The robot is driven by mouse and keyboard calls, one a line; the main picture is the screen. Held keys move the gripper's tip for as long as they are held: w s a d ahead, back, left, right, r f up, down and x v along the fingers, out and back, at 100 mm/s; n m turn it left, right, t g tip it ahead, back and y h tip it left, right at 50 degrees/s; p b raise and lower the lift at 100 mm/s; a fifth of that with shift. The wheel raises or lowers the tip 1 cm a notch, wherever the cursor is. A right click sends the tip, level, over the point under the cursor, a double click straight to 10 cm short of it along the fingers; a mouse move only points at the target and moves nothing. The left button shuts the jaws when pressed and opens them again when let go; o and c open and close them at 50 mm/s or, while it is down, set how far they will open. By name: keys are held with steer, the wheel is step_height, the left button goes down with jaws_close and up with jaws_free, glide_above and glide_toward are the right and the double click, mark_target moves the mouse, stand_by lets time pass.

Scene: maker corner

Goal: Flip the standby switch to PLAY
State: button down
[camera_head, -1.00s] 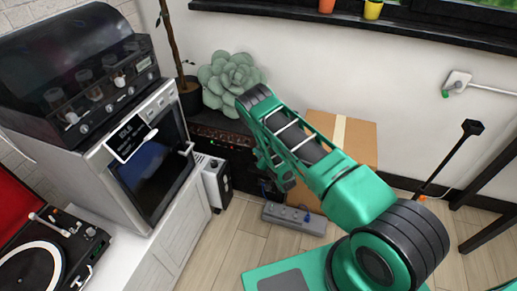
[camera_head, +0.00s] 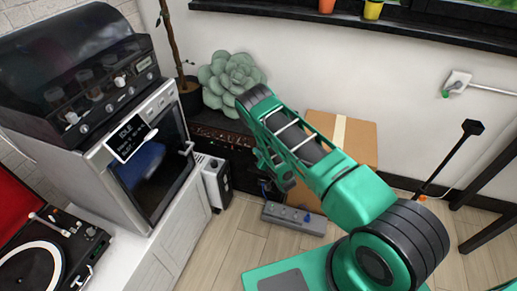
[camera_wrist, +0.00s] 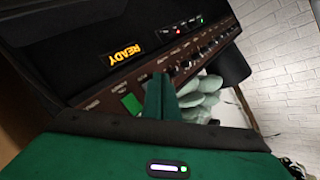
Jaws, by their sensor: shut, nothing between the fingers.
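The guitar amplifier (camera_head: 218,137) stands low by the wall under the succulent, partly hidden by my arm. In the wrist view its brown control panel (camera_wrist: 90,103) runs diagonally, with a row of knobs and small labels. A lit yellow READY display (camera_wrist: 125,55) and small red and green lights show on its black part. A green square (camera_wrist: 131,103) lies near the panel's end. My gripper (camera_wrist: 160,92) is shut and empty, its green fingers over or close to the panel. The standby switch cannot be made out clearly; the fingers may cover it. Contact cannot be told.
A large succulent (camera_head: 230,80) is by the amplifier, and its leaves (camera_wrist: 200,95) show beside my fingers. A cardboard box (camera_head: 355,137) stands to the right. A grey power strip (camera_head: 290,217) lies on the floor.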

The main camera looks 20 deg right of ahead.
steer(key=shift+w, duration=0.1)
stand_by(0.3)
steer(key=shift+w+d, duration=0.25)
steer(key=shift+w, duration=0.05)
steer(key=shift+w+d, duration=0.15)
steer(key=shift+w, duration=0.05)
stand_by(0.7)
stand_by(0.3)
steer(key=shift+s+a+r, duration=0.1)
steer(key=shift+s+a, duration=0.3)
steer(key=shift+s, duration=0.15)
steer(key=shift+s+a+r, duration=0.15)
steer(key=shift+s+a, duration=0.6)
steer(key=shift+s, duration=0.25)
steer(key=shift+s+a+r, duration=0.15)
steer(key=shift+s+a, duration=0.55)
steer(key=shift+s, duration=0.3)
